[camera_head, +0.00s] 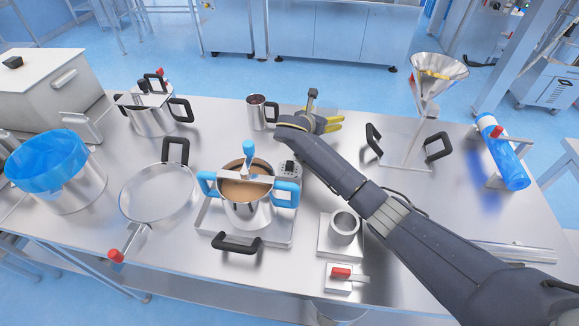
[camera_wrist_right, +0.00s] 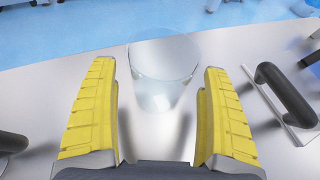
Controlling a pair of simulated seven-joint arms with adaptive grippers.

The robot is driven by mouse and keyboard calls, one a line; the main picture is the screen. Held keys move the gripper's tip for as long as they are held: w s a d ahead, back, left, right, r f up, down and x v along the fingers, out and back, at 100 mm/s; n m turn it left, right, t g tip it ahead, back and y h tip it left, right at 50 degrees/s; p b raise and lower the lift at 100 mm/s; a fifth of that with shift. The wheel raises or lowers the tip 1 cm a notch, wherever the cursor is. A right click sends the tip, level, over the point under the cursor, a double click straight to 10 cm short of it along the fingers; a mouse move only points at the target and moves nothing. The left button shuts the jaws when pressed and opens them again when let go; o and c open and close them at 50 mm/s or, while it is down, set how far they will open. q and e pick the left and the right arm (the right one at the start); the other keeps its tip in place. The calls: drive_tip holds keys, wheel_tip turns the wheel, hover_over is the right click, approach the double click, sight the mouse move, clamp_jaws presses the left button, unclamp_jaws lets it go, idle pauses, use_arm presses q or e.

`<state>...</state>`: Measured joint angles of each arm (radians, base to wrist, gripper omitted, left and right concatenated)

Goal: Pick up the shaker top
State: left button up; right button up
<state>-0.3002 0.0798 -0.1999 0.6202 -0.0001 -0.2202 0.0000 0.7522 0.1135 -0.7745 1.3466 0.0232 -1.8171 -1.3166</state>
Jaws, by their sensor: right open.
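The shaker top looks to be the clear, see-through cup (camera_wrist_right: 163,75) in the right wrist view. It stands on the steel table between and just beyond the fingertips of my right gripper (camera_wrist_right: 158,70), with a gap on both sides. My right gripper also shows in the head view (camera_head: 333,122), reaching across the table towards its far side with yellow fingers. It is open and empty. I cannot make out the clear cup in the head view. My left gripper is not in view.
A steel mug (camera_head: 257,114) stands left of my right gripper. A funnel (camera_head: 438,75) on a stand with black handles is to the right. The table's far edge is close behind the cup.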

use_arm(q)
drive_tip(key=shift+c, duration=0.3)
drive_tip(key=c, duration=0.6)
